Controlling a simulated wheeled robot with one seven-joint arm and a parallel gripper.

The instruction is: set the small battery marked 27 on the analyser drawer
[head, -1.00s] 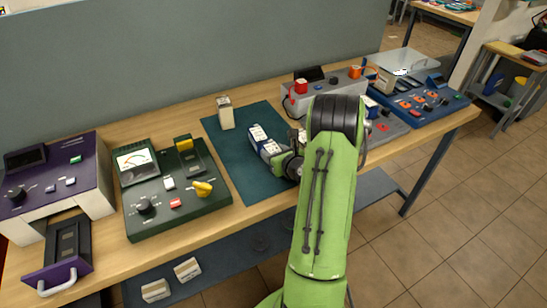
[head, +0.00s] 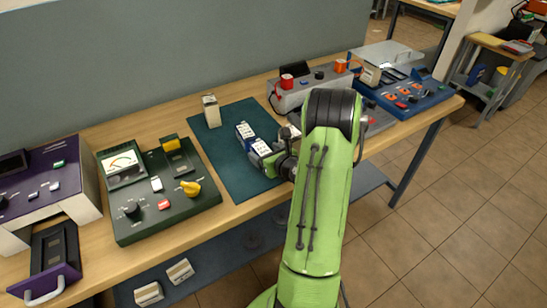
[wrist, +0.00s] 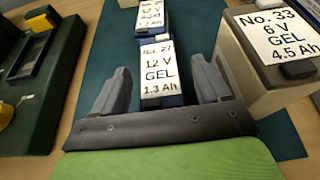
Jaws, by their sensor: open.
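The small battery marked 27 (wrist: 158,68), with a white label and blue body, stands on the teal mat between the fingers of my gripper (wrist: 160,84) in the wrist view. The fingers are open, one on each side of it, with a gap showing. In the head view the battery (head: 261,149) is just ahead of my gripper (head: 275,160), partly hidden by it. The analyser drawer appears to be the purple-fronted drawer (head: 45,281) with a white handle, pulled out of the purple-topped unit (head: 50,190) at far left; its dark tray looks empty.
Another blue battery (head: 244,133) stands close beyond battery 27. A larger battery marked 33 (wrist: 270,45) is close to my right finger. A beige battery (head: 211,112) stands at the mat's back. The green tester (head: 160,195) lies between the mat and the purple unit.

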